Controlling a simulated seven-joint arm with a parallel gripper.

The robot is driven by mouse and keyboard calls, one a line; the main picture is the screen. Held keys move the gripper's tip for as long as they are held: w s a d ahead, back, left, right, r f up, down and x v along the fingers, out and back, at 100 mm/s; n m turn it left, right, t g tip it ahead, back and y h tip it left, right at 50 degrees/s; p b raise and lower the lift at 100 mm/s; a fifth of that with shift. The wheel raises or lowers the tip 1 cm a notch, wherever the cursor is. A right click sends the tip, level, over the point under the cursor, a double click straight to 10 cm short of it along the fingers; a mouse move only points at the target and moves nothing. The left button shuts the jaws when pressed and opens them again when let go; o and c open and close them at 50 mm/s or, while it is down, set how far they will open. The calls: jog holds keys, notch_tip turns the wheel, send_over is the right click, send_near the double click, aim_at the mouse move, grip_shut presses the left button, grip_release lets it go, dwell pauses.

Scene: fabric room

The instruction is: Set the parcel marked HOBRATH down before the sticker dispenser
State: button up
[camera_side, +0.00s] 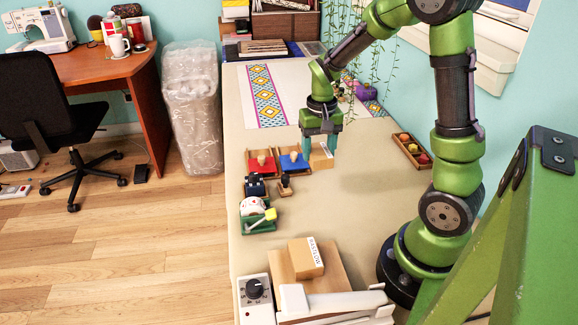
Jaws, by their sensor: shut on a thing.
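My gripper (321,143) points down over the table and is shut on a small tan cardboard parcel (320,160) with a white label on it. The label is too small to read here, so I cannot tell whether it says HOBRATH. A second tan parcel (304,262) with a white lettered label lies on a brown board at the near end; its lettering is not clear to me. A white roll-like device on a green base with a yellow part (257,214) stands at the table's left edge; a dark device (255,186) stands behind it. I cannot tell which is the sticker dispenser.
A red tray (262,172) and a blue tray (291,168), each holding a knobbed object, lie left of the held parcel. A dark-handled stamp (285,188) stands in front. A wooden box of colored items (412,152) is right. The table's middle is clear.

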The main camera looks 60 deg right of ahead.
aim_at(297, 215)
jog(key=a, duration=0.3)
jog(key=s+a, duration=0.1)
jog(key=a, duration=0.3)
jog(key=a+f, duration=0.1)
jog(key=a, duration=0.3)
jog(key=shift+s+a, duration=0.25)
jog(key=shift+s+a+f, duration=0.1)
jog(key=shift+a+f, duration=0.1)
jog(key=shift+f, duration=1.35)
jog(key=shift+s+a+f, duration=0.1)
jog(key=shift+a+f, duration=0.1)
jog(key=shift+f, duration=1.35)
jog(key=shift+w+f, duration=0.1)
jog(key=shift+f, duration=0.4)
jog(key=o, duration=1.1)
